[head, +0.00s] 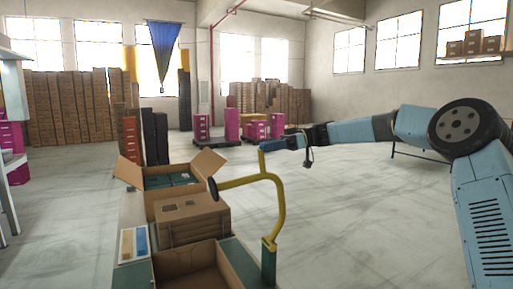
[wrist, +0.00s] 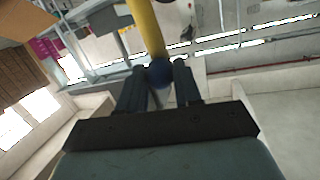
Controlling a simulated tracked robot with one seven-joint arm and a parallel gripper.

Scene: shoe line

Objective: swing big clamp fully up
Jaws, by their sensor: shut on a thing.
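The big clamp is a yellow curved arm (head: 281,212) pivoted on a dark green post (head: 268,265) at the right of the open carton. Its arm rises from the pivot and bends left, ending in a dark round pad (head: 213,189) above the stacked cartons. A short yellow upright stands on the bend and runs up to my gripper (head: 270,146). In the wrist view, the yellow bar (wrist: 147,28) ends in a dark blue ball (wrist: 160,74) between the two fingers of my gripper (wrist: 158,82), which is shut on it. The finger contact is partly hidden.
An open empty carton (head: 190,272) sits below the clamp. Flat brown cartons (head: 192,218) and an open box with green contents (head: 172,180) stand behind it. A small panel with yellow and blue strips (head: 134,243) lies left. The floor at right is clear.

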